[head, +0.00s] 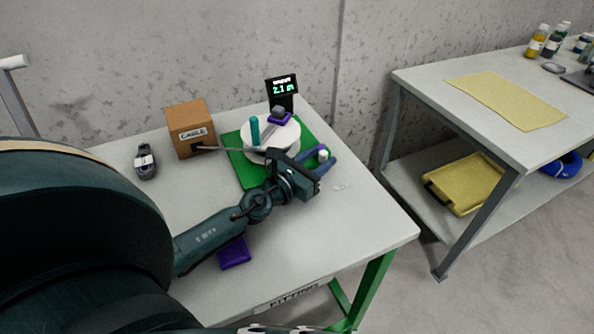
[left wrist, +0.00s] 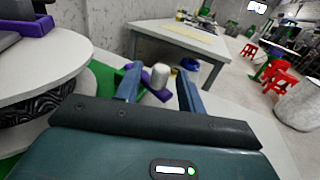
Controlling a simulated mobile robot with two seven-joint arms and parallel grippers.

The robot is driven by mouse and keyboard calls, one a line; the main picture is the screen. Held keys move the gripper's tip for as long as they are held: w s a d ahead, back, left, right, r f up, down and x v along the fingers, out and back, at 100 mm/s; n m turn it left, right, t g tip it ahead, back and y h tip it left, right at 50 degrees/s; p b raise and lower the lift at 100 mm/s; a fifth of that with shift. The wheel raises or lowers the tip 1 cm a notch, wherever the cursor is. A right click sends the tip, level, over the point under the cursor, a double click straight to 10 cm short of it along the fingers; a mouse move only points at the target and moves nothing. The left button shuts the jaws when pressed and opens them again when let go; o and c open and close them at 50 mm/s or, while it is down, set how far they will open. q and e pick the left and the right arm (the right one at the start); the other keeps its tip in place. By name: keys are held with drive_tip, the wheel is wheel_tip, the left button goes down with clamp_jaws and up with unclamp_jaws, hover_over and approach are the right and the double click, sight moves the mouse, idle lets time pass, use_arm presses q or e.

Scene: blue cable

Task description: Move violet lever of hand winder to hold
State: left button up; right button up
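The hand winder stands on a green base (head: 236,159) on the table, with a white round reel (head: 288,137), a teal post (head: 255,131) and a violet clamp with a grey knob (head: 280,115) on top. The violet lever with a pale knob (head: 323,154) is at the winder's right; in the left wrist view the lever (left wrist: 158,76) and its whitish knob (left wrist: 160,75) show beyond my fingers. My left gripper (head: 326,163) is open, its two blue fingers on either side of the knob. I cannot tell whether they touch it. My right gripper is not in view.
A cardboard box labelled CABLE (head: 190,128) stands left of the winder, with a grey cable coil (head: 146,161) beside it. A display (head: 283,88) reads about 2.1 m. A violet block (head: 234,253) lies near my left forearm.

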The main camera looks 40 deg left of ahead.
use_arm(q)
drive_tip(key=s+b, duration=0.1)
drive_tip(key=s, duration=0.2)
drive_tip(key=s+a+b, duration=0.1)
drive_tip(key=s, duration=0.5)
drive_tip(key=shift+s+a+f+b, duration=0.15)
drive_tip(key=shift+s+a+b, duration=0.1)
drive_tip(key=shift+s+b, duration=0.15)
drive_tip(key=shift+s+a+r, duration=0.15)
drive_tip(key=shift+s+r, duration=0.05)
drive_tip(key=shift+s, duration=0.45)
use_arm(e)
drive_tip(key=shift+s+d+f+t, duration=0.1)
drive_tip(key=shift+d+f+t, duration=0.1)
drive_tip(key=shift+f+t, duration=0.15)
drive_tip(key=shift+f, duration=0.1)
